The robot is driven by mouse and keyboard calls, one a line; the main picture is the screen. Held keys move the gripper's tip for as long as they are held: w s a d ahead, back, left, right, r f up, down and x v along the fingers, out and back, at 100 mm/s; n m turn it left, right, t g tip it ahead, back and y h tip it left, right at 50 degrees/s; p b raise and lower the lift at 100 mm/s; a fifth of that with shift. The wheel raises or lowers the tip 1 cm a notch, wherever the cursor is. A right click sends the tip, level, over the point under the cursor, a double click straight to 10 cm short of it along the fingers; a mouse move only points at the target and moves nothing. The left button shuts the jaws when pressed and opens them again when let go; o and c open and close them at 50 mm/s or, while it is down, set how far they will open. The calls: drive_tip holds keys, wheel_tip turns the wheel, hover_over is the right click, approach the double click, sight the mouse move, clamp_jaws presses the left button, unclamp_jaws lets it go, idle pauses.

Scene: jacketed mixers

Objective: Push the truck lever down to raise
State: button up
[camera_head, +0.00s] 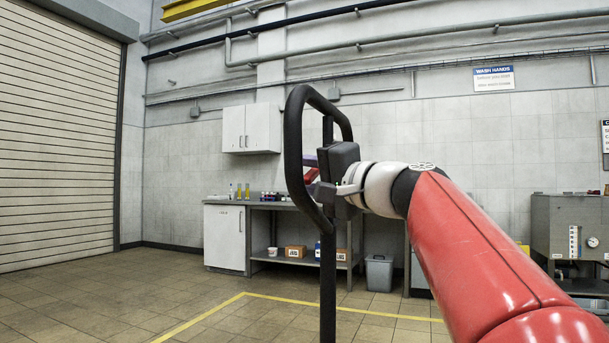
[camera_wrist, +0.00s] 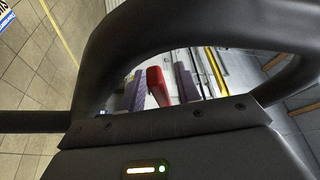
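The truck's tiller is a black loop handle (camera_head: 293,150) on an upright black post (camera_head: 328,285); the loop also arches across the wrist view (camera_wrist: 100,60). The truck lever is red (camera_wrist: 159,88) and sits inside the loop; in the head view only a small red part (camera_head: 311,175) shows. My gripper (camera_head: 314,176) reaches to the loop from the right. In the wrist view my gripper's purple-padded fingers (camera_wrist: 160,88) stand on either side of the lever, apart from each other. Whether either pad touches the lever is hard to tell. The truck's lower part is out of the head view.
A workbench (camera_head: 300,262) with bottles and boxes stands at the back wall, with a grey bin (camera_head: 379,272) beside it. A grey machine (camera_head: 570,235) stands at the right. A roller door (camera_head: 60,140) is at the left. The tiled floor at the left is clear.

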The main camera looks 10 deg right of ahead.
sight(317, 176)
drive_tip(key=b+v, duration=0.1)
drive_tip(key=v, duration=0.7)
idle(0.5)
